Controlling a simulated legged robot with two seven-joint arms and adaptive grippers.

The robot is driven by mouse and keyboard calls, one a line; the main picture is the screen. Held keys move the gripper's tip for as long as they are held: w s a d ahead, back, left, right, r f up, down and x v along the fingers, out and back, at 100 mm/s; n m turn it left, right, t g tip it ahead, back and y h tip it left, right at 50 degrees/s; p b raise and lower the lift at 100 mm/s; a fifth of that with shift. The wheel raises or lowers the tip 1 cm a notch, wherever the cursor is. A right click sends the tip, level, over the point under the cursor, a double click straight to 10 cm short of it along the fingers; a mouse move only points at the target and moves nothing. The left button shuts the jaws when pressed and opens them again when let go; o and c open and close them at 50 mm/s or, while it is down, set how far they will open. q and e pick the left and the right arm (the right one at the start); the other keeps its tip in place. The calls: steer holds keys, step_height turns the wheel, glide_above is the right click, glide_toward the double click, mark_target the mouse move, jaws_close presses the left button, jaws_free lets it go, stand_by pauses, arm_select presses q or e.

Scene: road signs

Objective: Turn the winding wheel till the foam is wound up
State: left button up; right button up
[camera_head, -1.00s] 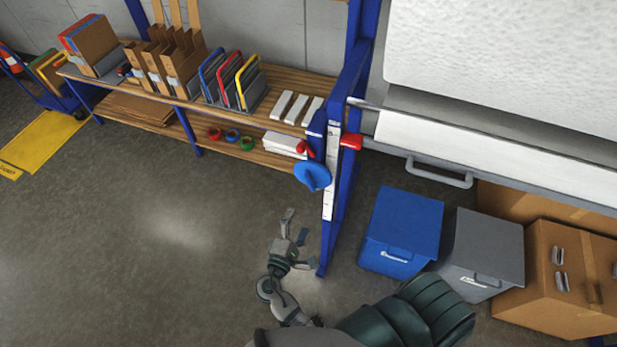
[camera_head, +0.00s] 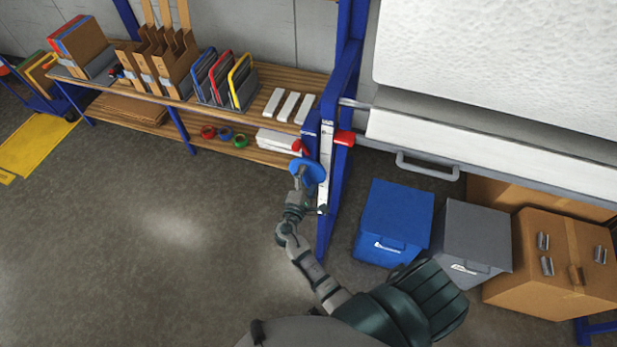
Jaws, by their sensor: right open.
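The winding wheel is a blue disc (camera_head: 308,171) on the side of the blue upright frame, with a red knob (camera_head: 299,147) just above it. My right gripper (camera_head: 308,190) is open at the lower edge of the wheel, overlapping it in the picture; whether a finger touches it I cannot tell. The white foam (camera_head: 490,65) is a large roll at the top right, with a loose sheet (camera_head: 480,145) hanging below it over a grey bar with a handle. My left gripper does not show.
A blue bin (camera_head: 395,220), a grey bin (camera_head: 472,240) and a cardboard box (camera_head: 555,262) stand under the roll. A wooden shelf (camera_head: 265,85) with boards, folders and tape rolls runs along the wall at the left. The floor (camera_head: 130,230) in front is clear.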

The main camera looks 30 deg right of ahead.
steer(key=shift+a, duration=0.4)
steer(key=shift+w+a, duration=0.15)
steer(key=shift+a, duration=0.15)
steer(key=shift+c, duration=0.8)
steer(key=shift+w+a, duration=0.1)
steer(key=shift+a, duration=0.1)
steer(key=c, duration=0.7)
steer(key=shift+o, duration=0.2)
steer(key=shift+d, duration=0.15)
steer(key=shift+d+b, duration=0.2)
steer(key=shift+b, duration=0.2)
steer(key=m+b, duration=0.1)
steer(key=b, duration=0.1)
steer(key=m+b, duration=0.1)
steer(key=shift+d+f+b, duration=0.25)
steer(key=shift+f+b, duration=0.05)
steer(key=shift+b, duration=0.05)
steer(key=shift+a+r+m+b, duration=0.15)
steer(key=shift+m+b, duration=0.15)
steer(key=shift+m, duration=0.3)
steer(key=o, duration=0.8)
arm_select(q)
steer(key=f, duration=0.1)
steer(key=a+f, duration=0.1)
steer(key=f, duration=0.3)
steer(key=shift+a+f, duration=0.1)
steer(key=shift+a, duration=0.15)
arm_select(e)
steer(key=shift+r, duration=0.1)
